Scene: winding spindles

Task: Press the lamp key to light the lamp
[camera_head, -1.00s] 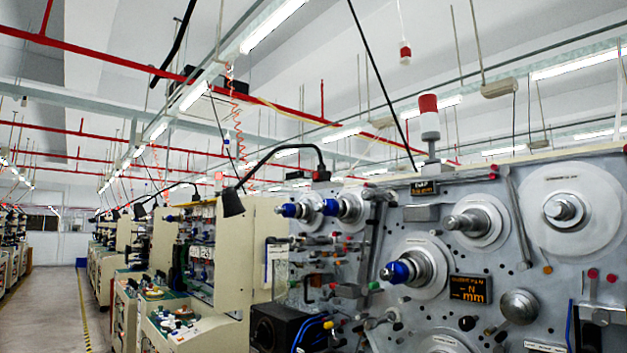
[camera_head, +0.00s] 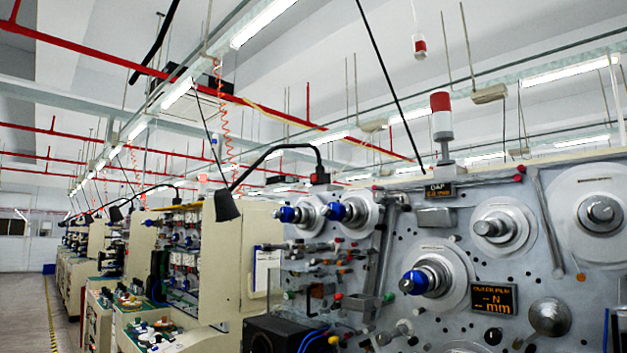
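A black gooseneck lamp (camera_head: 226,206) hangs its cone-shaped shade beside the left edge of the grey winding machine. Its curved arm comes from the top of the panel, near a small red part. I cannot tell whether the lamp is lit; no glow shows. I cannot make out a lamp key among the small knobs and buttons. Neither of my grippers is in view.
The winding machine's grey panel (camera_head: 550,285) fills the right, with protruding spindles (camera_head: 430,277) and two orange displays, one of them lower (camera_head: 494,298). Beige machines (camera_head: 110,262) line the left. A grey aisle floor (camera_head: 30,315) is clear at far left.

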